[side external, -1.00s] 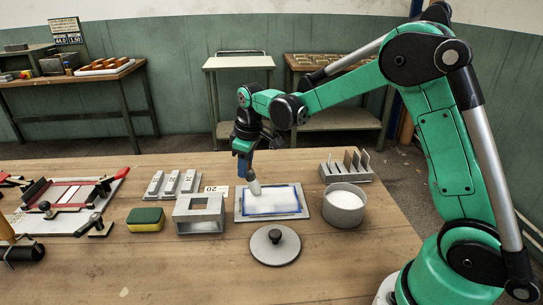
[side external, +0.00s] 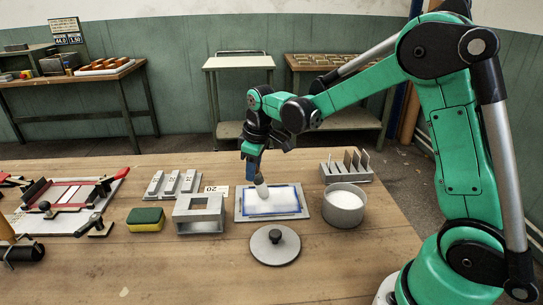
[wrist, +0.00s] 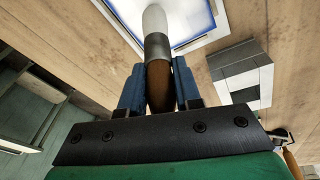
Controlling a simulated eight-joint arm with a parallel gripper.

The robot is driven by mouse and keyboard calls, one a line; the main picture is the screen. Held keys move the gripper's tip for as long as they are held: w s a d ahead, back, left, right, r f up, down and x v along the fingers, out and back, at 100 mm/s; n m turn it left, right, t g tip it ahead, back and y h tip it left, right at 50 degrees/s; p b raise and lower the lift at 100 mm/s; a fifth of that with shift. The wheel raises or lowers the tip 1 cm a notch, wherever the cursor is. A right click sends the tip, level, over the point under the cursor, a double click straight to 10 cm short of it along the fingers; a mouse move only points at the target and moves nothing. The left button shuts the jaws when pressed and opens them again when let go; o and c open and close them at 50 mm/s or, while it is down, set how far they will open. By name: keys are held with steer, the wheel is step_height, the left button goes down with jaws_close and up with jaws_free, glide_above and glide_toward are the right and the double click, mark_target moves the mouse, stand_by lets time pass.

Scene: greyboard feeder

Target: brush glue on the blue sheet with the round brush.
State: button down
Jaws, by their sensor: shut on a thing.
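The blue sheet (side external: 247,211) lies flat on a grey plate in the middle of the table. White covers most of its face, and blue shows along its edges. In the wrist view, part of the sheet (wrist: 214,10) shows at the top. My gripper (side external: 251,168) is shut on the round brush (side external: 261,187), which points down, slightly tilted, over the sheet's left part. The wrist view shows the brush's brown handle (wrist: 158,85) between the jaws, a grey ferrule and a pale head. The head appears to meet the sheet; exact contact is unclear.
An open round pot (side external: 344,210) with white contents stands right of the sheet. A round knobbed lid (side external: 275,251) lies in front. A grey box (side external: 200,222) and a sponge (side external: 146,219) are left; a slotted rack (side external: 347,172) is behind the pot.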

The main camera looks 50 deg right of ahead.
steer(key=shift+s+d, duration=2.95)
steer(key=shift+s, duration=0.05)
steer(key=shift+s+a, duration=0.35)
steer(key=shift+a, duration=0.35)
steer(key=shift+w+a, duration=4.5)
steer(key=shift+a, duration=0.05)
steer(key=shift+s+a, duration=0.35)
steer(key=shift+s, duration=0.25)
steer(key=shift+s+d, duration=0.3)
steer(key=shift+d, duration=0.1)
steer(key=shift+s+d, duration=4.2)
step_height(320, 180, up, 8)
